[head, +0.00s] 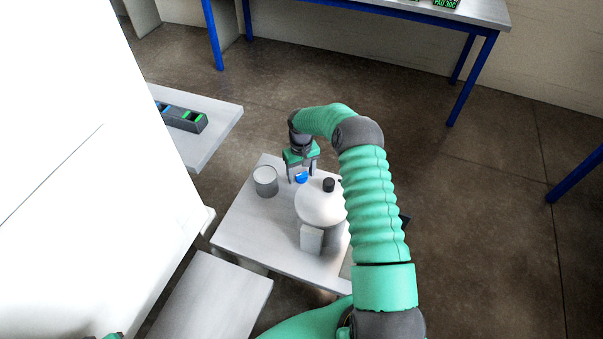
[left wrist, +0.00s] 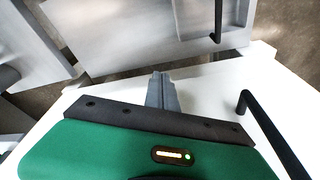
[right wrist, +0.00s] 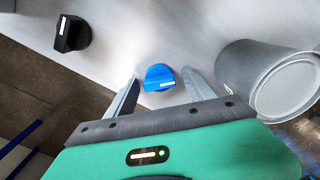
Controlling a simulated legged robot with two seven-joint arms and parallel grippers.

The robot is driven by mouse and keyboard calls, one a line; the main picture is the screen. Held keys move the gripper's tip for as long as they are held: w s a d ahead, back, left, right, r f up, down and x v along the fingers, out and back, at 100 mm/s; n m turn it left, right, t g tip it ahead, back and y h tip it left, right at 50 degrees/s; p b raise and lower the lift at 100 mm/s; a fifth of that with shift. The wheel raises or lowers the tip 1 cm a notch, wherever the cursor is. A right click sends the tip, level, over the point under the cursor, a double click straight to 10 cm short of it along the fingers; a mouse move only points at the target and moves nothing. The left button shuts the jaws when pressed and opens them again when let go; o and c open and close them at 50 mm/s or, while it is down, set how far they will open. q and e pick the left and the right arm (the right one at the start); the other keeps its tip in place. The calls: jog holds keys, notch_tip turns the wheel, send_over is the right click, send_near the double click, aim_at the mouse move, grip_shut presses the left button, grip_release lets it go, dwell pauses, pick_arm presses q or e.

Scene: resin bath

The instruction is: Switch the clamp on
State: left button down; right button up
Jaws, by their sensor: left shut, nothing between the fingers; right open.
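A blue knob (right wrist: 159,78) with a white mark lies between the open fingers of my right gripper (right wrist: 160,74), with a visible gap on each side. In the head view the blue knob (head: 301,177) shows just below the right gripper (head: 301,172), on the small grey table. A black knob (right wrist: 72,33) with a white mark is apart from it; in the head view it (head: 328,184) shows at the round white vessel. No clamp is clearly recognisable. My left gripper (left wrist: 163,78) is shut and empty, over pale surfaces far from the knobs.
A grey can (head: 265,181) stands left of the right gripper in the head view. The round white vessel (head: 319,206) is close by on the small table (head: 240,228). A dark tray with coloured pieces (head: 182,117) sits on another table. A white panel fills the left.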

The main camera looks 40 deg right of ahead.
aim_at(302, 173)
jog(key=shift+a+r, duration=0.15)
jog(key=shift+c, duration=0.9)
jog(key=shift+d, duration=0.25)
grip_shut()
jog(key=m, duration=0.3)
jog(key=shift+o, duration=0.9)
grip_release()
notch_tip(302, 173, up, 16)
jog(key=shift+r, duration=0.25)
